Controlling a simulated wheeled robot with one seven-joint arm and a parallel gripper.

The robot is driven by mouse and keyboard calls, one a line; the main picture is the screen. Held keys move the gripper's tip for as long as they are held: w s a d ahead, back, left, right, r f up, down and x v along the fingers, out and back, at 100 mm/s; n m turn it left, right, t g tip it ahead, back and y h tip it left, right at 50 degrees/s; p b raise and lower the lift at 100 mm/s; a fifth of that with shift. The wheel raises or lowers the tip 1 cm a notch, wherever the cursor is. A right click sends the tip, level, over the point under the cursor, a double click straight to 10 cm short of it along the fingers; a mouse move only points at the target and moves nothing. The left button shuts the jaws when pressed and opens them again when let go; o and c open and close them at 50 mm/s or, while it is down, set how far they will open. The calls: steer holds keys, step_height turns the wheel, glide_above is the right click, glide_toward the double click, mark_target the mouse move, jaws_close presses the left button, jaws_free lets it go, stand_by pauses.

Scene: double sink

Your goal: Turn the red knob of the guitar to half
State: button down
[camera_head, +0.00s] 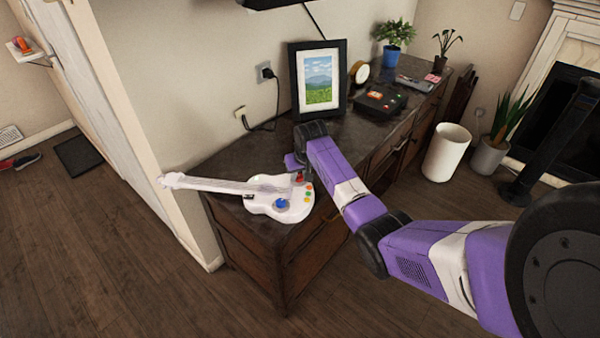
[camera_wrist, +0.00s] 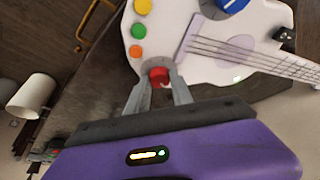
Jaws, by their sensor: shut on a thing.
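The white toy guitar (camera_head: 262,203) lies on the dark cabinet top near its left end, its neck reaching past the edge to the left. In the wrist view its body (camera_wrist: 195,60) fills the upper middle. The red knob (camera_wrist: 159,76) is at the body's edge, between the two fingers of my gripper (camera_wrist: 159,84). The fingers are shut on the knob; they partly cover it, and I cannot tell its turn angle. A blue knob (camera_wrist: 232,4) and yellow, orange and green buttons (camera_wrist: 137,30) are on the same face. In the head view my gripper (camera_head: 299,177) is over the guitar's body.
A framed picture (camera_head: 318,82) stands on the cabinet (camera_head: 225,160) behind my arm. A dark device (camera_head: 380,98) and a potted plant (camera_head: 394,40) are farther back. A white bin (camera_head: 447,152) stands on the floor at the right. The floor in front is clear.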

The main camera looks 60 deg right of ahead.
steer(key=m, duration=0.2)
steer(key=m+g+h, duration=0.1)
steer(key=shift+w+a+m, duration=0.2)
steer(key=shift+m, duration=0.2)
steer(key=m+g+b, duration=0.1)
steer(key=m, duration=0.3)
steer(key=shift+w+f+m+g+h+b, duration=0.2)
steer(key=shift+m+g+h+b, duration=0.1)
steer(key=shift+g+b, duration=0.1)
steer(key=m+g+b, duration=0.1)
steer(key=m+b, duration=0.1)
steer(key=m+g+b, duration=0.1)
steer(key=m+b, duration=0.2)
steer(key=shift+w, duration=0.2)
steer(key=m+y+b, duration=0.1)
steer(key=m+b, duration=0.1)
steer(key=b, duration=0.1)
steer(key=shift+d+m+g, duration=0.1)
steer(key=shift+m+g, duration=0.2)
steer(key=shift+g, duration=0.1)
steer(key=shift+r, duration=0.15)
steer(key=c, duration=1.1)
jaws_free()
